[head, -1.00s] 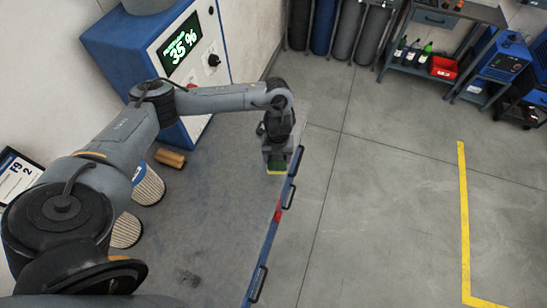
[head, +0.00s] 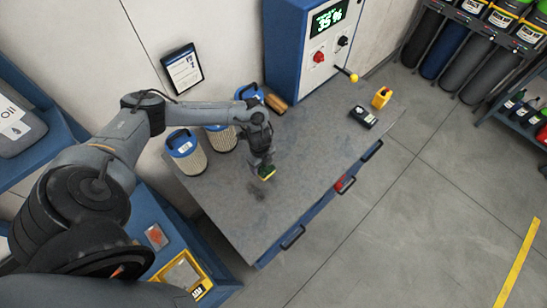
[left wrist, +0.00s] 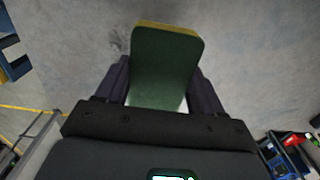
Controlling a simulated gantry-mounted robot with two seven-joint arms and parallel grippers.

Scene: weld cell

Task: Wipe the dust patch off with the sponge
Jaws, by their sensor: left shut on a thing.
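The green and yellow sponge (head: 267,173) is held in my left gripper (head: 264,165), over the grey workbench top (head: 310,150). In the left wrist view the sponge (left wrist: 165,65) sits between the two dark fingers of my left gripper (left wrist: 163,80), green face toward the camera with a yellow edge. The dust patch (head: 257,191) is a dark smudge on the bench just below the sponge in the head view. A dark smudge, the dust patch (left wrist: 122,28), also shows beside the sponge in the left wrist view. I cannot tell whether the sponge touches the bench. My right gripper is not in view.
Blue-topped filter canisters (head: 186,152) stand along the wall side of the bench. A blue cabinet (head: 300,45) with a display stands behind. A black meter (head: 363,117) and a yellow container (head: 381,97) lie at the far right. The bench's front half is clear.

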